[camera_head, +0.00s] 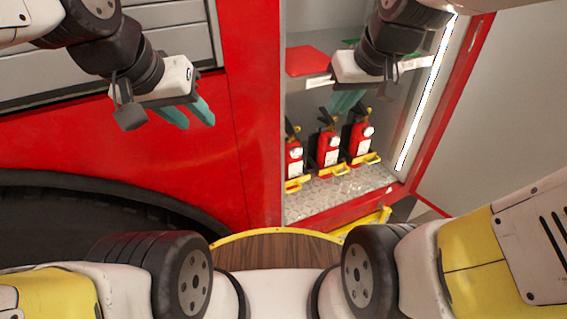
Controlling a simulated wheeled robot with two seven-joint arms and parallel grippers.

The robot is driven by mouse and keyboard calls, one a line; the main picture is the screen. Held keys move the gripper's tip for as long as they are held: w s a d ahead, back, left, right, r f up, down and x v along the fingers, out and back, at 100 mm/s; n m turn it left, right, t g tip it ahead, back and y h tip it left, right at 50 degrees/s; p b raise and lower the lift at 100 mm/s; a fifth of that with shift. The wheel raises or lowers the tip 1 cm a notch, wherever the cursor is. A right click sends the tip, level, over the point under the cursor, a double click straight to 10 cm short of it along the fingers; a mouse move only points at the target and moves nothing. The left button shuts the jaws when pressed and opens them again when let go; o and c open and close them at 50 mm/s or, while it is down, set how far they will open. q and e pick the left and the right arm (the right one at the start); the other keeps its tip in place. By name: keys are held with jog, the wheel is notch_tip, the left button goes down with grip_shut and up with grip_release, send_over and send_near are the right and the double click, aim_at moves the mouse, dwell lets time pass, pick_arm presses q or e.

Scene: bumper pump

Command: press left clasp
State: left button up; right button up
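Three red fire extinguishers stand side by side in an open compartment, each with a yellow clasp low at its front: the left clasp (297,184), the middle clasp (331,170) and the right clasp (367,159). My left gripper (189,114) hangs in front of the red vehicle panel, left of the compartment; its teal fingers are slightly apart and empty. My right gripper (345,103) is over the extinguishers, its teal fingers seen close together, so its opening is unclear. The left extinguisher (293,157) is partly cut off by the compartment's edge.
The red panel (110,150) and a dark wheel (60,228) fill the left. A shelf above the extinguishers holds a red item (306,61). A bright light strip (425,95) lines the compartment's right side. The metal compartment floor (335,196) is bare in front.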

jog(key=w+f+n, duration=0.1)
jog(key=w+f, duration=0.1)
jog(key=w, duration=0.1)
jog(key=w+a+f+n, duration=0.1)
jog(key=w+f, duration=0.1)
jog(key=w, duration=0.1)
jog(key=w+f+g, duration=0.1)
jog(key=w+f, duration=0.2)
jog(key=shift+w+a+n, duration=0.25)
jog(key=shift+a+n, duration=0.1)
jog(key=shift+n, duration=0.05)
grip_shut()
jog(key=w+a+f+n, duration=0.2)
jog(key=w+f, duration=0.1)
jog(key=f, duration=0.7)
jog(key=w+a+f+n+g, duration=0.1)
jog(key=w+a+f+n, duration=0.1)
jog(key=f, duration=0.8)
jog(key=w+a+f+n+g+y, duration=0.1)
jog(key=w+f, duration=0.4)
jog(key=f, duration=0.6)
jog(key=shift+a+n, duration=0.4)
jog(key=shift+a, duration=0.1)
jog(key=shift+w+f, duration=0.1)
jog(key=shift+w, duration=0.05)
jog(key=x, duration=0.9)
jog(key=shift+a+f, duration=0.2)
jog(key=shift+f, duration=0.2)
jog(key=shift+d, duration=0.1)
